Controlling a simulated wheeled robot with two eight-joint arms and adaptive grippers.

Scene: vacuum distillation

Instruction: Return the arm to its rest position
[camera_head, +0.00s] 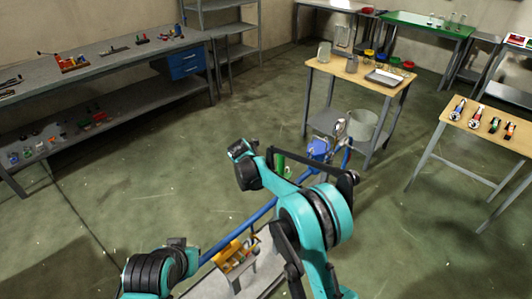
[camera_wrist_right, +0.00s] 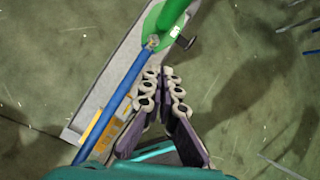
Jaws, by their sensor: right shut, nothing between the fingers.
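My right arm (camera_head: 320,215) reaches in from the bottom of the head view, bent at a teal and black joint. Its gripper is not clear in the head view. In the right wrist view my right gripper (camera_wrist_right: 165,80) shows its two jointed fingers, with the pale tips close together and nothing held between them. It hangs above a grey platform beside a blue bar (camera_wrist_right: 130,80). My left arm (camera_head: 160,270) shows only at the bottom left of the head view, and I make out no left fingers.
A green cylinder (camera_wrist_right: 175,15) stands by the blue bar. A yellow box (camera_head: 236,256) sits between my arms. A wooden-topped table (camera_head: 340,68) with vessels stands ahead, another (camera_head: 470,118) at right. A long grey bench (camera_head: 95,65) lines the left. Floor at left is clear.

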